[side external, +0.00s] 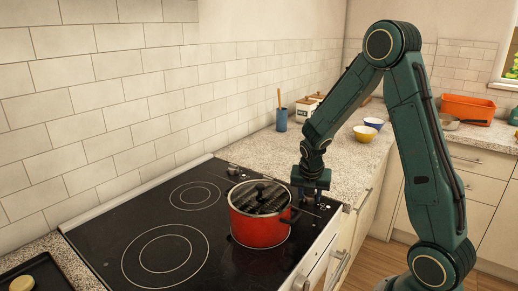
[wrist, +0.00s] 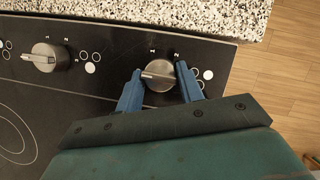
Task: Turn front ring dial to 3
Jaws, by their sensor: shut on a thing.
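The glass cooktop has two silver dials on its control strip. In the wrist view, one dial (wrist: 158,76) sits between my two blue fingers, at the end of the strip nearer the wooden floor; it appears to be the front ring dial. My gripper (wrist: 159,69) is shut on it, one finger at each side. Its raised bar lies nearly level, with the lighter end to the left. In the side external view, my gripper (side external: 317,190) is at the cooktop's right end and hides this dial.
The other dial (wrist: 48,57) is to the left along the strip, clear of my fingers. A red pot (side external: 259,225) with a dark lid stands on the cooktop (side external: 130,215), close to my gripper. Bowls (side external: 364,133) stand on the counter behind.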

